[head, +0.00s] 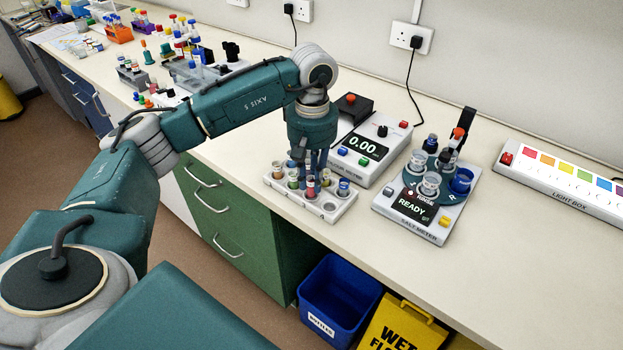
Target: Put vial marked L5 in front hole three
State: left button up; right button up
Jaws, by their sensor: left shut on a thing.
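The white vial rack (343,208) stands near the bench's front edge with several vials in it. Their caps and contents differ in colour, and their markings are too small to read, so I cannot tell which is L5. My left gripper (311,176) points straight down over the middle of the rack. It is shut on a vial with a red part (311,188), low at the rack's front side. I cannot tell whether this vial is seated in a hole or just above it. The fingers partly hide the vials behind. An empty hole (329,206) shows at the rack's front right.
More racks and bottles crowd the bench at back left. The bench front right is clear.

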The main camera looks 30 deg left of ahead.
pick_arm(q)
jog(key=shift+f, duration=0.6)
jog(key=shift+f+b, duration=0.35)
jog(key=o, duration=0.9)
jog(key=shift+r, duration=0.15)
jog(key=shift+r+p, duration=0.25)
jog(key=shift+p, duration=0.15)
notch_tip(320, 180, up, 12)
jog(key=shift+b, duration=0.85)
pick_arm(e)
jog(key=shift+s+a+f, duration=0.1)
jog(key=shift+a+f, duration=0.3)
jog(key=shift+f, duration=0.3)
